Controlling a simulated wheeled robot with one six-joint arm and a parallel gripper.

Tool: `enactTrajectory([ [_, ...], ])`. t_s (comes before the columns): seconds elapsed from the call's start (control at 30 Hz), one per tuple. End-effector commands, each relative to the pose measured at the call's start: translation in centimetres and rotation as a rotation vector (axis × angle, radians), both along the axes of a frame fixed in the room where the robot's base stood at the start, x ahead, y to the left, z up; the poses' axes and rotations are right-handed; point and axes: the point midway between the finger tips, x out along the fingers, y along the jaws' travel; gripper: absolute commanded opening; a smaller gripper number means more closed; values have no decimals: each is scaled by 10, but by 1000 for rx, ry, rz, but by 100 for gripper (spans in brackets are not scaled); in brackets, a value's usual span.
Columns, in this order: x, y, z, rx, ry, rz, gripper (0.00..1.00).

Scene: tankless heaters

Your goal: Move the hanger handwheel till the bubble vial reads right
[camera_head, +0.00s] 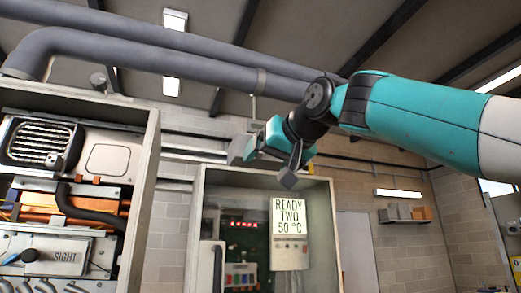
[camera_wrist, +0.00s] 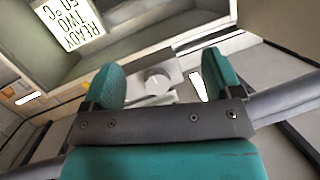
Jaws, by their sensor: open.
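My gripper (camera_head: 268,150) is raised in front of the wall, below the grey pipes and above the display cabinet. In the wrist view its two teal fingers (camera_wrist: 164,78) are spread apart. Between them shows a round grey knob (camera_wrist: 157,81) on a pale grey block, apparently the hanger handwheel. The knob looks clear of both fingers; its distance is unclear. I cannot make out the bubble vial.
Grey pipes (camera_head: 150,58) run overhead.

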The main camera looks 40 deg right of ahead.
Motion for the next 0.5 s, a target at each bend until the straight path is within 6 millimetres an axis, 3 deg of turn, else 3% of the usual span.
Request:
enactTrajectory([
  [0.03,-14,-10,32,10,-73,-45,84],
  [0.1,-31,-19,62,24,-147,-89,84],
  [0.2,-46,-26,86,35,-211,-124,84],
  [0.33,-47,-29,98,41,-235,-135,84],
  [0.5,-20,-34,100,41,-231,-133,84],
])
